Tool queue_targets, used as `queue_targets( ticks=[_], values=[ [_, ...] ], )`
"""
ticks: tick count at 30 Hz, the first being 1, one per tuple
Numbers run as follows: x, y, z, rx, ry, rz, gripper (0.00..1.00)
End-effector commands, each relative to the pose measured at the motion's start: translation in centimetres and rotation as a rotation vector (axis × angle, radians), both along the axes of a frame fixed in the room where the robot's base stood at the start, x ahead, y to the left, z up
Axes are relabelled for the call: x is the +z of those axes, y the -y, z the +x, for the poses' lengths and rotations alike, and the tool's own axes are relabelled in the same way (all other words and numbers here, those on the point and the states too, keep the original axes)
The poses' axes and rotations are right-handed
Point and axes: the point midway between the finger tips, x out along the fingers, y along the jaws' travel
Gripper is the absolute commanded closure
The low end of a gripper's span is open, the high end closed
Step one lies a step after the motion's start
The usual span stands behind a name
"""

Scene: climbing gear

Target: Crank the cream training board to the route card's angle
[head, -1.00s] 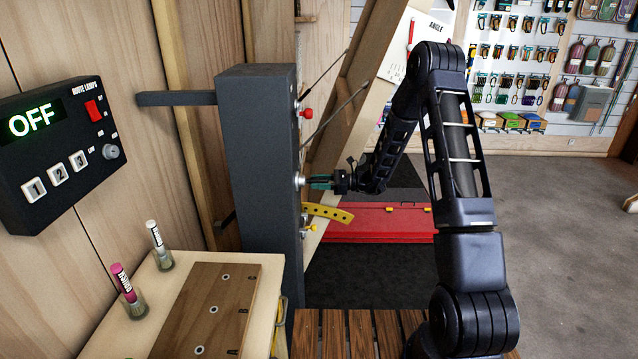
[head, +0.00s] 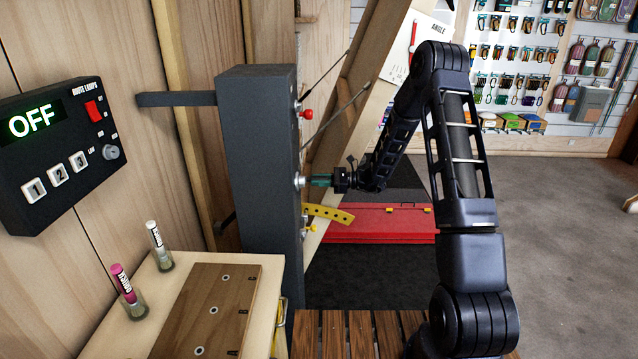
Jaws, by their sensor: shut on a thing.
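The cream training board (head: 352,128) leans up to the right behind a dark grey post (head: 258,165), seen nearly edge-on. A white card marked ANGLE (head: 425,48) shows at the upper right, partly behind my arm. A yellow curved strip with holes (head: 328,213) sits by the board's lower part. My gripper (head: 318,181) is shut at the silver crank hub (head: 299,181) on the post's right face. The exact part in its jaws is too small to make out.
A red-knobbed lever (head: 306,114) is above the crank and a yellow knob (head: 311,229) below it. A lamp box (head: 50,150) reads OFF at left. A table (head: 268,268) stands at front left. A red mat (head: 380,222) lies behind; open floor is at right.

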Motion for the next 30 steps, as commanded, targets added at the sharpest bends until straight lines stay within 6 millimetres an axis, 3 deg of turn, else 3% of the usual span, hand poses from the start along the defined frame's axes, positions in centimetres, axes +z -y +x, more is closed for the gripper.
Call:
queue_targets(
  ticks=[12,30],
  values=[
    [3.8,0.1,1.3,-0.006,0.343,0.006,1.00],
    [8.6,0.0,0.4,-0.003,0.843,0.002,1.00]
  ],
)
